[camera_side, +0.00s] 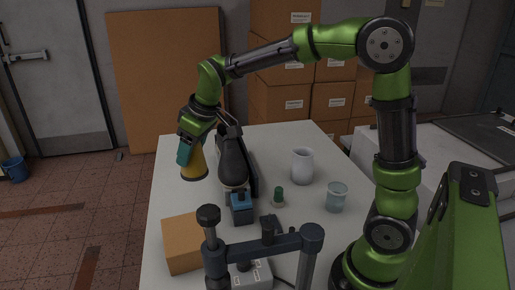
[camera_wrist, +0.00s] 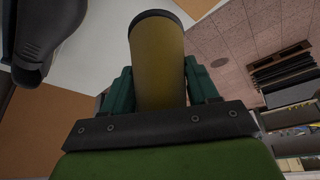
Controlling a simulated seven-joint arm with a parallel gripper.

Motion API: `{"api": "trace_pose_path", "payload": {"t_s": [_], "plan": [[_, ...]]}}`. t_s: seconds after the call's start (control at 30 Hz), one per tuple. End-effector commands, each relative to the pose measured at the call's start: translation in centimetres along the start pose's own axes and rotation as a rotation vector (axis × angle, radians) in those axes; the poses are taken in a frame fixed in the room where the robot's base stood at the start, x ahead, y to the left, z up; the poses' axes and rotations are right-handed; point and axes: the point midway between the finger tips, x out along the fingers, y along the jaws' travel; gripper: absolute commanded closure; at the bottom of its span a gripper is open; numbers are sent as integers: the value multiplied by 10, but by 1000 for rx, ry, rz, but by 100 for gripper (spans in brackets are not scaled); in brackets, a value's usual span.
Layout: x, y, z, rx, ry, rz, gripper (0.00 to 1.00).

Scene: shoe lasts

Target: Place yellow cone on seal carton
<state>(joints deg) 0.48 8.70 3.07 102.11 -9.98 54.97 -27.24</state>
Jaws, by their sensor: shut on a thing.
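The yellow cone (camera_side: 198,163) has a dark rim at its lower end and is upright at the far left of the table. In the wrist view the cone (camera_wrist: 158,60) lies between the two green fingers. I cannot tell whether its base touches the table. A plain tan carton (camera_side: 182,244) sits at the table's near left corner, apart from the cone; no label on it can be read.
A black shoe last (camera_side: 233,162) on a stand is just right of the cone. A dark clamp-like frame (camera_side: 262,243) is beside the carton.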

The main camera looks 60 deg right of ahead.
Motion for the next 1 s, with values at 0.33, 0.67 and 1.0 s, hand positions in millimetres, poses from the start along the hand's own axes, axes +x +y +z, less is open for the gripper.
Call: {"api": "trace_pose_path", "payload": {"t_s": [0.33,0.67,1.0], "plan": [[-25,-70,134,-336,2,-139,79],[-10,-86,171,-517,1,-215,79],[27,-92,103,-524,-1,-221,79]]}}
